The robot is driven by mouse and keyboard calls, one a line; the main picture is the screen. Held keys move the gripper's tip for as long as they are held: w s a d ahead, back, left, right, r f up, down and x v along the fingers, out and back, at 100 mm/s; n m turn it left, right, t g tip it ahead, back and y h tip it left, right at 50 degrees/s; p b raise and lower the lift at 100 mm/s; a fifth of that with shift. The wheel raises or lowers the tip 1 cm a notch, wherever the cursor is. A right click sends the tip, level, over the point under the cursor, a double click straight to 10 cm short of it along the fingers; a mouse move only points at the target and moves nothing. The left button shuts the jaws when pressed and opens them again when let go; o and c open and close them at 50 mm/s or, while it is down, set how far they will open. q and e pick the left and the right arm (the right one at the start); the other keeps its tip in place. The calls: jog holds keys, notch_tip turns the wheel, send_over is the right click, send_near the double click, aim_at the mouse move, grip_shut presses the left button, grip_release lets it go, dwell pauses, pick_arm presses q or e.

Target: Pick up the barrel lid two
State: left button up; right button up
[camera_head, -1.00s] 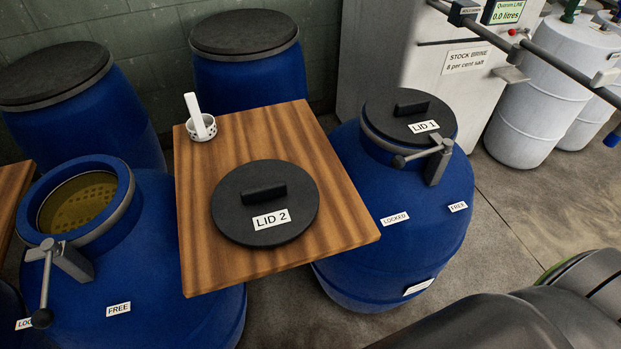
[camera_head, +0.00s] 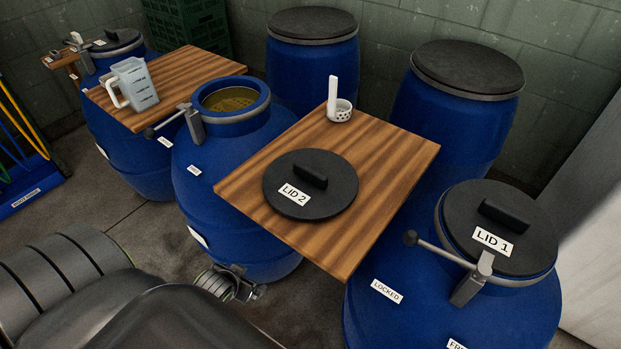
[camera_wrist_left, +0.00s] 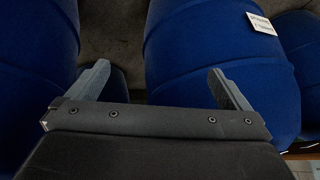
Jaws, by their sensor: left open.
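Lid two (camera_head: 325,200), a round black disc with a bar handle (camera_head: 311,176) and a white "LID 2" label, lies flat on a wooden tabletop (camera_head: 385,150) between two blue barrels. Its barrel is not certain, but the open barrel (camera_head: 235,115) left of the tabletop has no lid and shows a yellowish perforated inside. My left gripper (camera_wrist_left: 159,68) is open and empty in the left wrist view, with blue barrel sides beyond its fingers. The lid is not visible there. My arm shows low at the left in the head view, below the tabletop. My right gripper is not in view.
Lid one (camera_head: 505,225) sits on the right front barrel, with a clamp lever (camera_head: 440,250) and a "LOCKED" label. A measuring jug (camera_head: 135,85) stands on another wooden top at left.

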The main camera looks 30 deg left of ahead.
pick_arm(q)
notch_tip(320, 180, up, 19)
jog(key=w+d+t, duration=0.3)
jog(key=m+t+h, duration=0.2)
jog(key=t+h, duration=0.2)
jog(key=t, duration=0.1)
send_near(308, 173)
jog(key=x, duration=0.5)
jog(key=shift+w, duration=0.1)
jog(key=shift+x, duration=2.95)
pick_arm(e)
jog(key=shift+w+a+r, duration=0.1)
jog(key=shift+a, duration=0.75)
pick_arm(q)
jog(key=shift+c, duration=0.4)
jog(key=c, duration=0.9)
